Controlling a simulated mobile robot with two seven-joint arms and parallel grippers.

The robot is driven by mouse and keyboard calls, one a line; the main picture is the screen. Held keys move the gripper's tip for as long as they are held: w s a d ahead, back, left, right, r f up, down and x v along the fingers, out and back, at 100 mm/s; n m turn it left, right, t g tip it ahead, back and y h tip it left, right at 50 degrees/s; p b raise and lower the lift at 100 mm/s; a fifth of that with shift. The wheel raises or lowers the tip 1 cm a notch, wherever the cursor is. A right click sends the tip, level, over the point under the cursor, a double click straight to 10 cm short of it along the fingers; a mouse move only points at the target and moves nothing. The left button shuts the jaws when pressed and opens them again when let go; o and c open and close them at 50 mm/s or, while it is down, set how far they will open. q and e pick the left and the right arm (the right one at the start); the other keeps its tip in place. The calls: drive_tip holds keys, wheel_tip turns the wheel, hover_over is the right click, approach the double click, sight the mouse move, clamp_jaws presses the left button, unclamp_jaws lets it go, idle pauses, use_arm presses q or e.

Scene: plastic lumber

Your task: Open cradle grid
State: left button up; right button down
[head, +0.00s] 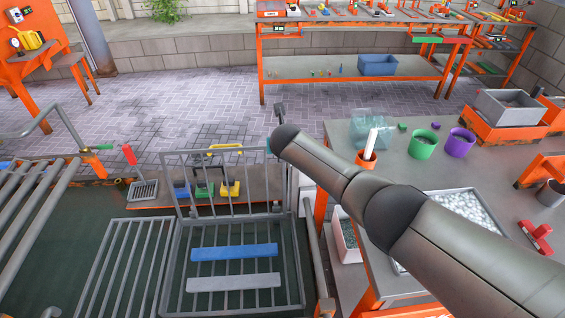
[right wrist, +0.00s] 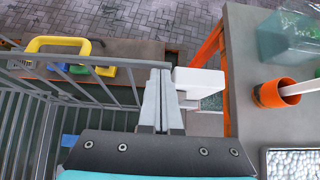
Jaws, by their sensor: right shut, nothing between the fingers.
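The grey barred cradle (head: 168,262) stands at the lower middle of the head view. A blue plank (head: 234,252) and a light grey plank (head: 232,282) lie across its bars. One barred grid panel (head: 180,168) stands upright at its back, and another (head: 125,268) lies to its left. My right arm reaches in from the lower right, with its gripper (head: 279,112) beyond the cradle's back right corner. In the right wrist view the right gripper (right wrist: 160,75) is shut and empty, just right of grey bars (right wrist: 70,78). A white block (right wrist: 198,80) appears close beside the fingers; contact is unclear. My left gripper is out of view.
A workbench (head: 400,165) on the right carries green (head: 422,147) and purple (head: 460,142) buckets, an orange cup (head: 367,160) and a tray of white pellets (head: 462,206). Colored tools, including a yellow one (head: 230,188), sit behind the cradle. More grey bars (head: 40,195) stand at far left.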

drive_tip(key=shift+w+b, duration=0.45)
drive_tip(key=shift+w, duration=0.1)
drive_tip(key=shift+r, duration=0.1)
drive_tip(key=p+v, duration=0.6)
drive_tip(key=v, duration=0.9)
idle(0.4)
drive_tip(key=shift+s, duration=0.2)
